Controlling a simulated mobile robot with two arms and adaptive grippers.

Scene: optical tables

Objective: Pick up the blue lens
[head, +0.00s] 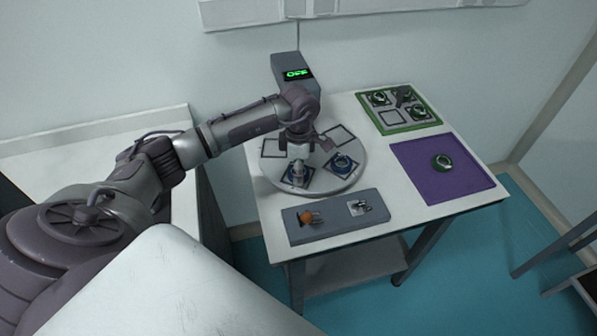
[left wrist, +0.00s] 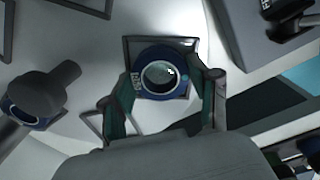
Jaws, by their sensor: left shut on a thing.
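A blue lens (left wrist: 159,79) sits in a square marked spot on the round light grey turntable (head: 349,184). My left gripper (left wrist: 165,96) is over it with one finger on each side, shut on it. In the head view this lens (head: 297,177) shows partly below my left gripper (head: 298,164). My right gripper does not show.
A grey panel (head: 335,226) with an orange knob and a switch lies at the table's front. A green-rimmed tray (head: 412,131) holds several lenses. A grey box reading "OFF" (head: 297,76) stands behind.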

